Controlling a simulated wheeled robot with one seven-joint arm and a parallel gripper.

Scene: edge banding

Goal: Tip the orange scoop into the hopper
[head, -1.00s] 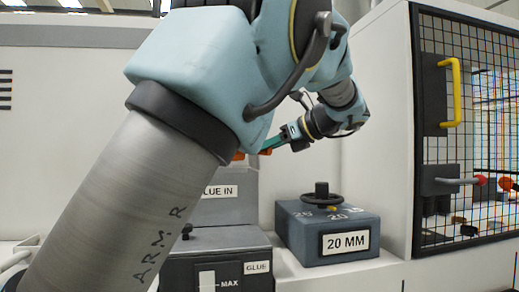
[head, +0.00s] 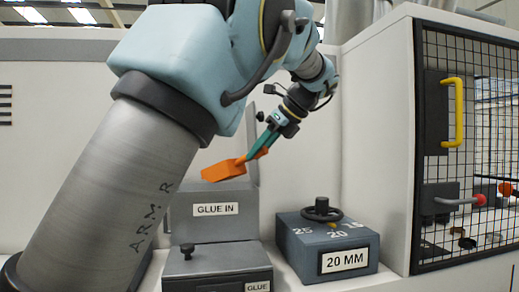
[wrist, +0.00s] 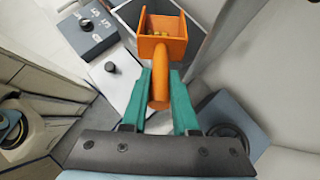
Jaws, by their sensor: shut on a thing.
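My gripper (head: 264,145) has teal fingers, shut on the handle of the orange scoop (head: 222,170). In the head view the scoop's bowl is over the top of the grey hopper (head: 183,229) marked GLUE IN; whether they touch is unclear. In the wrist view the scoop (wrist: 163,45) extends ahead from between the fingers (wrist: 160,95), with a few yellow bits (wrist: 161,33) in its bowl. It looks about level. The hopper's opening is not clearly seen in the head view.
A blue-grey box (head: 300,240) marked 20 MM, with a black handwheel (head: 322,210), stands right of the hopper. A grey box (head: 215,262) with a black knob is in front. A mesh-fronted cabinet (head: 465,130) with a yellow handle is at the right.

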